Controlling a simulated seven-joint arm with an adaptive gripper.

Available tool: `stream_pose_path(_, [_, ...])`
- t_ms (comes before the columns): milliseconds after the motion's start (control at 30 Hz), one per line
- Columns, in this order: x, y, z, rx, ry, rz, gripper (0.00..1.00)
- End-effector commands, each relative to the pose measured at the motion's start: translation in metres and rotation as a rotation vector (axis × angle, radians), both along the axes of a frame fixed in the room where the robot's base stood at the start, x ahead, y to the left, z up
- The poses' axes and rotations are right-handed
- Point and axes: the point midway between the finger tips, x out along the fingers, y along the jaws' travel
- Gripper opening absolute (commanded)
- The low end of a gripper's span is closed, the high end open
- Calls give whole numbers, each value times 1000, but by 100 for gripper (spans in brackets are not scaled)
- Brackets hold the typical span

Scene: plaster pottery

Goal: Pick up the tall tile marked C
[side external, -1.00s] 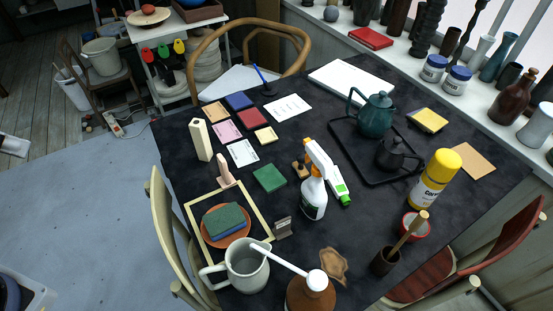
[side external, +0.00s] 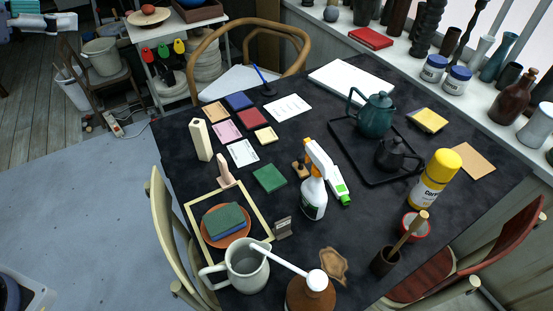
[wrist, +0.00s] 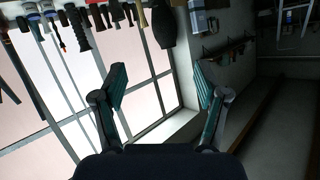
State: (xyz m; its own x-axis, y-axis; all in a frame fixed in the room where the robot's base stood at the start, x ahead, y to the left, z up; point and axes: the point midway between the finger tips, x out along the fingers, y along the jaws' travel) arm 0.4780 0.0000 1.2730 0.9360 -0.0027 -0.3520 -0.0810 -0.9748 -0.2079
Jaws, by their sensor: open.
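A tall cream block (side external: 201,140) stands upright near the table's left edge in the side view. It is the only tall tile-like piece I see, but no letter C can be read on it. Several flat tiles lie beside it, among them a pink one (side external: 226,131) and a pale one (side external: 242,152). My gripper (wrist: 160,70) is open in the wrist view, with nothing between its two fingers. It faces a window and wall, and no tile shows there. In the side view only a pale part at the upper left, likely my arm, shows, far from the block.
A wooden frame (side external: 188,215), a spray bottle (side external: 314,198) and a grey pitcher (side external: 246,270) stand nearer the front. A black tray (side external: 377,172) holds two teapots. A curved chair back (side external: 205,45) rises behind the table. Open floor lies left of the table.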

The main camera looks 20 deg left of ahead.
Motion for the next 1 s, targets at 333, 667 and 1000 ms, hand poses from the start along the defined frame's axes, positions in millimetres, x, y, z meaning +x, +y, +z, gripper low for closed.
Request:
stream_pose_path(333, [124, -91, -90, 7, -209, -431, 73])
stream_pose_path(667, [112, -142, -279, -158, -17, -643, 73])
stream_pose_path(1000, [91, -143, -362, -188, 113, -637, 73])
